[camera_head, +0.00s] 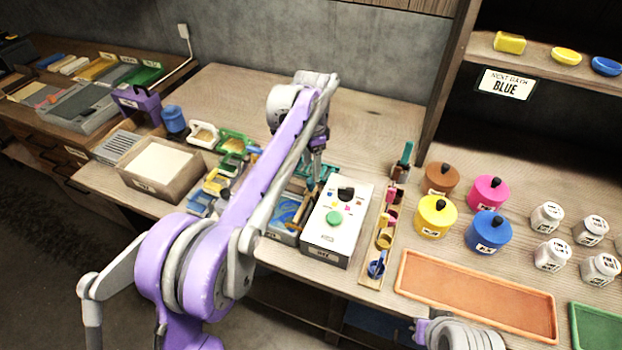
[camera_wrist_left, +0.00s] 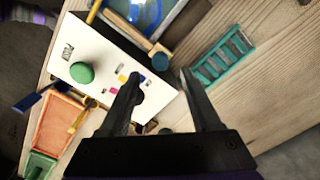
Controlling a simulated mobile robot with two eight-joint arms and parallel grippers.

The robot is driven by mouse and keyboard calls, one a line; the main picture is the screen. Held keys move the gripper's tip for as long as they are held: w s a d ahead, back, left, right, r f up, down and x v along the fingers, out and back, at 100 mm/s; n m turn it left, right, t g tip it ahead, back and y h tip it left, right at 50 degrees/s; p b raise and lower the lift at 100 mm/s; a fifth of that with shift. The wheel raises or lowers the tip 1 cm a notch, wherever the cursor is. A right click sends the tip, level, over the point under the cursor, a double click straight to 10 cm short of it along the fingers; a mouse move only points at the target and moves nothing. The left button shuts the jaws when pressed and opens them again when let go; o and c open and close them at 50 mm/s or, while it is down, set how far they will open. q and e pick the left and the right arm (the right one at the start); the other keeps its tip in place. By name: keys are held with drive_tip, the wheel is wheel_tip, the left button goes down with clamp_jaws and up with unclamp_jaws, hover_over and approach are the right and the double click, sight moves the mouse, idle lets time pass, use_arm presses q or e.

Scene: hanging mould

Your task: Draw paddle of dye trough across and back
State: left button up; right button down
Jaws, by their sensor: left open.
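The dye trough (camera_head: 287,212) holds blue liquid and stands left of a white control box, partly hidden behind my left arm. In the left wrist view the trough (camera_wrist_left: 178,28) shows at the top, with blue inside. A wooden bar with a round blue-and-tan end, seemingly the paddle (camera_wrist_left: 160,60), lies at its near edge. My left gripper (camera_head: 317,178) points down near the far end of the trough and box. In the left wrist view its fingers (camera_wrist_left: 160,78) are apart with nothing gripped; the paddle end appears beyond the gap. My right gripper is out of view.
The white box (camera_head: 347,203) has a green button and black knob. A teal rack (camera_wrist_left: 222,58) lies beside it. Coloured pots (camera_head: 437,217), white jars and an orange tray (camera_head: 475,293) stand right. A pale-filled bin (camera_head: 160,168) stands left. The back of the bench is clear.

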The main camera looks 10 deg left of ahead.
sight(311, 180)
use_arm(q)
wheel_tip(311, 180, down, 5)
drive_tip(key=shift+f, duration=0.2)
clamp_jaws()
idle(0.4)
idle(1.1)
